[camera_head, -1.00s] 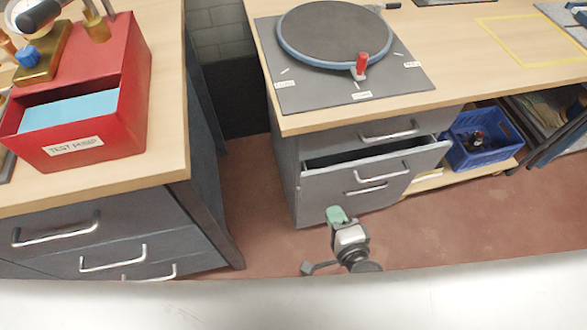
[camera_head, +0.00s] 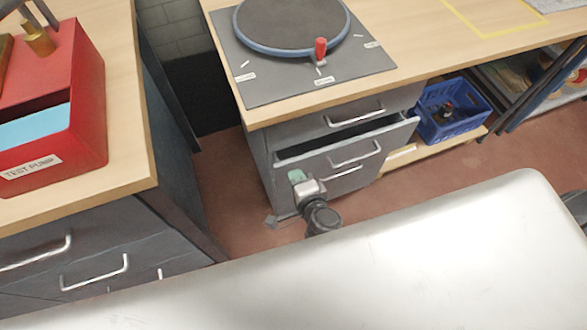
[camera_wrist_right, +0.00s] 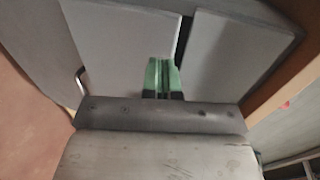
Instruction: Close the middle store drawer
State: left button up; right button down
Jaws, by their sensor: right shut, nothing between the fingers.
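The middle store drawer (camera_head: 318,161) is a grey drawer under the bench with the turntable. It stands partly open, with a dark gap behind its top edge and a silver handle (camera_head: 356,154) on its front. My right gripper (camera_head: 296,177), with green fingertips, is shut and empty in front of the drawer's left part, left of the handle. In the right wrist view the green fingertips (camera_wrist_right: 161,75) are over grey panels, with a dark gap just to their right. I cannot tell whether they touch the front. My left gripper is out of view.
The shut-looking top drawer (camera_head: 320,126) is above. A blue crate (camera_head: 452,125) stands on a low shelf to the right. Another bench with a red test pump box (camera_head: 75,140) is at left. Reddish floor (camera_head: 225,185) is clear between the benches.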

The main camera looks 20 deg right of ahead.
jog(key=shift+w, duration=1.1)
jog(key=w, duration=0.2)
jog(key=w+p, duration=0.1)
jog(key=w, duration=0.1)
jog(key=shift+w+a+r, duration=0.15)
jog(key=shift+w+a, duration=0.05)
jog(key=shift+w, duration=0.15)
jog(key=shift+r, duration=0.1)
